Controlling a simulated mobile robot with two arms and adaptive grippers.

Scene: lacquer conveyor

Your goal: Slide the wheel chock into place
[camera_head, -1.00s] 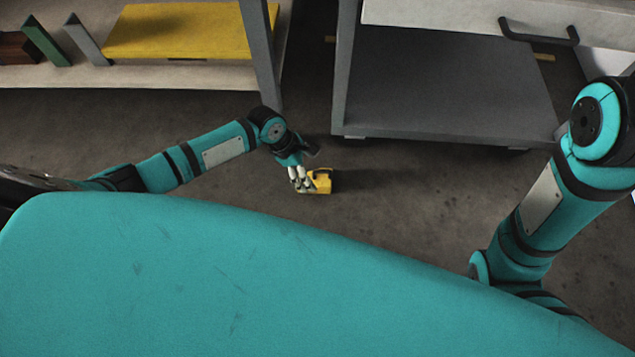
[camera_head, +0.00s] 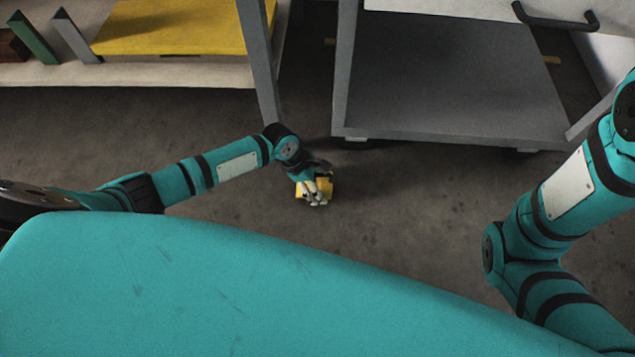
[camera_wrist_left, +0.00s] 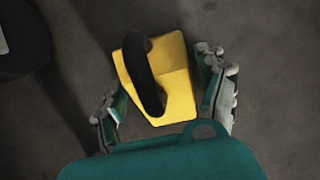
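The wheel chock is a small yellow block with a black handle. It sits on the dark floor in the head view (camera_head: 300,190), partly hidden by my left gripper, and fills the middle of the left wrist view (camera_wrist_left: 180,72). My left gripper (camera_head: 315,194) is right over it. In the left wrist view the fingers of the left gripper (camera_wrist_left: 160,76) are spread, one on each side of the chock. Gaps show beside the chock, though contact at the right finger is hard to judge. My right gripper is out of view; only its arm shows.
A grey cart (camera_head: 450,85) with a lower shelf and a dark handle (camera_head: 555,18) stands behind the chock, to the right. A shelf (camera_head: 130,75) holding a yellow slab (camera_head: 175,30) is at the back left. Bare floor (camera_head: 420,200) lies right of the chock.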

